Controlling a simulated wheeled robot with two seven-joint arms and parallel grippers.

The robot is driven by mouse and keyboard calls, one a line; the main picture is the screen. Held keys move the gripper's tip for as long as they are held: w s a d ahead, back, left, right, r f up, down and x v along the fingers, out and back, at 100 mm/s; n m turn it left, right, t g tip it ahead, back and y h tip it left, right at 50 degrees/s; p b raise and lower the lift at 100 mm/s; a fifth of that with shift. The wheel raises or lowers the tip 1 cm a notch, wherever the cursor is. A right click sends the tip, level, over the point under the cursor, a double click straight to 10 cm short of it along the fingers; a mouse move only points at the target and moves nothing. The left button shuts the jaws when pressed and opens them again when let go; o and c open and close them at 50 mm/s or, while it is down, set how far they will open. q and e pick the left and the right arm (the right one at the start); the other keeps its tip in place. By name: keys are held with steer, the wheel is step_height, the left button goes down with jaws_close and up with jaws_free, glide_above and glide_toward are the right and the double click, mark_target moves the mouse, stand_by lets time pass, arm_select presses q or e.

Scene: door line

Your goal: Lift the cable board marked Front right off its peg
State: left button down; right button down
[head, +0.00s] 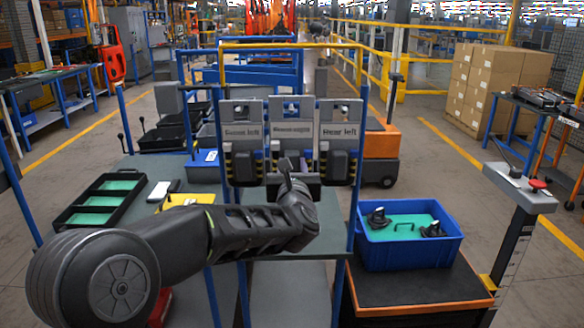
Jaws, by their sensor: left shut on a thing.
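Three grey cable boards hang side by side on a blue rack frame in the head view. The middle board (291,133) has a blurred label that seems to read Front right. The left board (242,135) seems to read Front left and the right board (340,133) Rear left. My left gripper (288,168) is at the lower part of the middle board and shut on it. The fingers and the board's lower part are largely hidden by my wrist. The middle board is upright, about level with its neighbours; I cannot tell whether its peg still bears it. My right gripper is not in view.
A blue crate (365,245) with a green inside and dark parts stands right of the rack. A post with a red button (538,184) stands at the right.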

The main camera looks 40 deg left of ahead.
arm_select(q)
steer(key=b+v, duration=0.2)
steer(key=v, duration=0.6)
steer(key=shift+s+d+b, duration=0.15)
steer(key=shift+b, duration=0.2)
steer(key=shift+r, duration=0.1)
stand_by(0.5)
